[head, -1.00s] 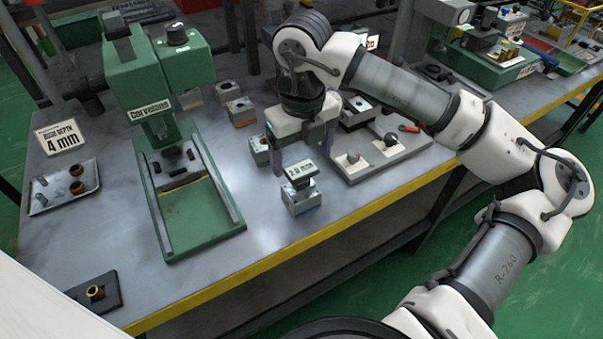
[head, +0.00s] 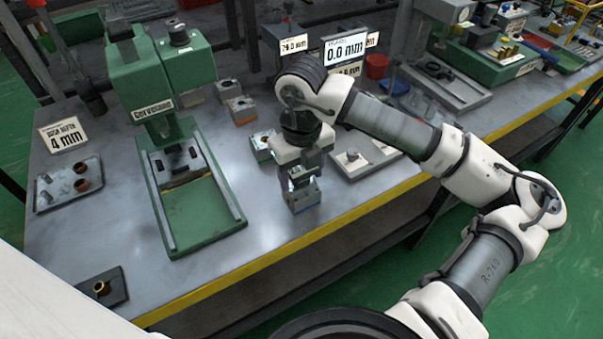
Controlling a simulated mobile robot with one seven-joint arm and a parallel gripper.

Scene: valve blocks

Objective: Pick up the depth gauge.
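The depth gauge (head: 300,177) is a small dark and grey piece, upright on top of a grey valve block (head: 304,199) with a blue part near the table's front edge. My gripper (head: 301,175) points down over it, with a finger on either side of the gauge. The gripper and wrist hide the gauge's upper part and its label. I cannot tell whether the fingers touch the gauge or have a gap. The gauge appears to rest on the block.
A green press (head: 165,90) stands to the left. Other small blocks (head: 240,108) sit behind my gripper. A grey tray (head: 350,172) lies close on the right. A 0.0 mm sign (head: 345,48) stands at the back. The table front between press and block is clear.

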